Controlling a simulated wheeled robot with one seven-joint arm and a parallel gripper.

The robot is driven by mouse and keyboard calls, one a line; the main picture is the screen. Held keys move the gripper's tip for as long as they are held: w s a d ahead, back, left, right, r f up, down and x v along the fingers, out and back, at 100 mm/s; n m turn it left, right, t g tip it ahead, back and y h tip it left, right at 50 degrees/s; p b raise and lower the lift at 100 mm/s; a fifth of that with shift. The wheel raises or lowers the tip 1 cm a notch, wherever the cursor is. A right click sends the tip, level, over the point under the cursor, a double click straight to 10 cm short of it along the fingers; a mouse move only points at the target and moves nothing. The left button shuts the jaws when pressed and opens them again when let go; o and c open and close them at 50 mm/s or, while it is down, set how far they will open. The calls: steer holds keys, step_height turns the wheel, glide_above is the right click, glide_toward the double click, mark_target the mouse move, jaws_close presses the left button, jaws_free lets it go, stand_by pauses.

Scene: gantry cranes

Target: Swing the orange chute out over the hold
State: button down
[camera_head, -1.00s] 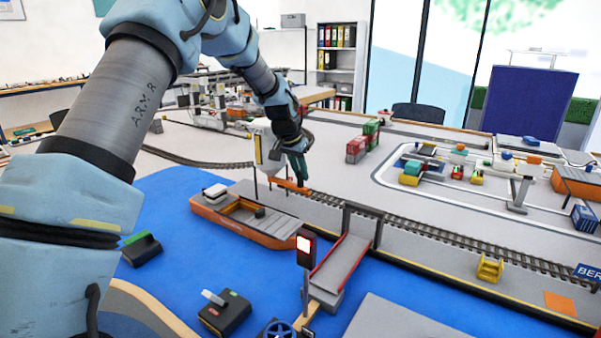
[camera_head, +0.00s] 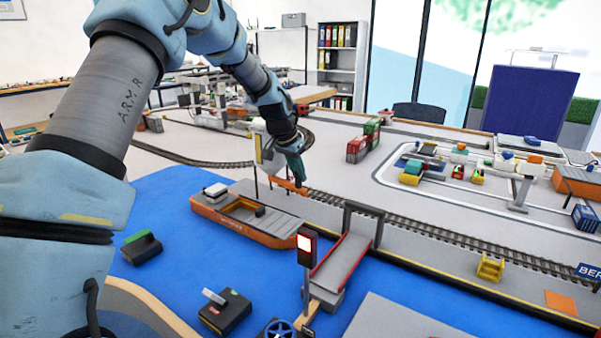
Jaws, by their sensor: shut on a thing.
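The orange chute (camera_head: 288,185) is a short bar beside the quay, behind the ship and just right of its rear rim. My gripper (camera_head: 300,178) is at the chute and shut on it, seen small and from a distance. The ship (camera_head: 262,232) is orange with a grey open hold (camera_head: 238,211) and a white cabin at its left end. It sits on the blue water along the quay. The chute appears to lie on the quay side, not above the hold. A post by the chute is partly hidden by my arm.
A grey ramp with red sides (camera_head: 343,262) and a signal post with a lit lamp (camera_head: 306,246) stand right of the ship. Railway track (camera_head: 430,230) runs along the quay. A black control box (camera_head: 224,313) and a blue handwheel (camera_head: 279,329) are at the front.

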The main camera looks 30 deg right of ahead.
steer(key=shift+s+a+m, duration=0.15)
steer(key=shift+a+m, duration=0.55)
steer(key=shift+a, duration=0.15)
steer(key=w+a+m+g+y+p, duration=0.1)
steer(key=w+a+m+g+p, duration=0.1)
steer(key=a+m, duration=0.4)
steer(key=w+a+m+g+p, duration=0.3)
steer(key=a+m, duration=0.3)
steer(key=m, duration=0.3)
steer(key=shift+w+a+g+y, duration=0.2)
steer(key=shift+g+y, duration=0.1)
steer(key=shift+y, duration=0.1)
steer(key=c, duration=0.8)
jaws_free()
steer(key=shift+r, duration=0.1)
steer(key=b+v, duration=0.1)
steer(key=v, duration=0.9)
steer(key=shift+r+b, duration=0.35)
steer(key=shift+b, duration=0.05)
